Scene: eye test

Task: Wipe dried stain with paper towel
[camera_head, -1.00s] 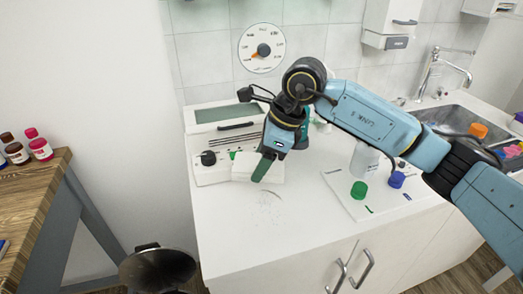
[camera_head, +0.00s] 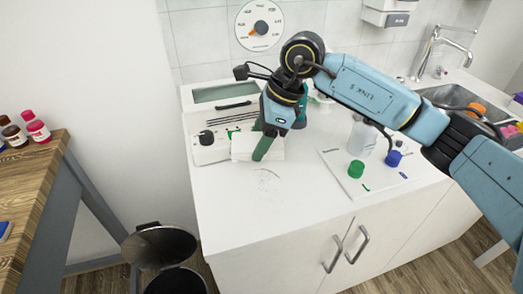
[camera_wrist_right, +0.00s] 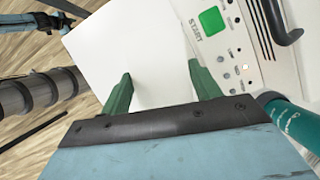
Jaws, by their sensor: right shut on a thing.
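My right gripper (camera_head: 258,158) has green fingers and reaches down over the white counter. It is shut on a white paper towel (camera_head: 243,147), which spreads to both sides of the fingers. In the right wrist view, the white sheet (camera_wrist_right: 155,60) lies between the two fingers. The dried stain (camera_head: 267,182) is a faint patch of grey specks on the counter, just nearer to me than the towel. The towel does not cover it. The stain cannot be made out in the right wrist view. My left gripper does not show in the head view.
A white machine (camera_head: 205,151) with a START button (camera_wrist_right: 211,20) stands behind the towel. Right of the stain, a white board (camera_head: 345,180) bears green (camera_head: 356,169) and blue (camera_head: 393,158) caps. An open-lidded bin (camera_head: 165,245) stands below left. The front counter is clear.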

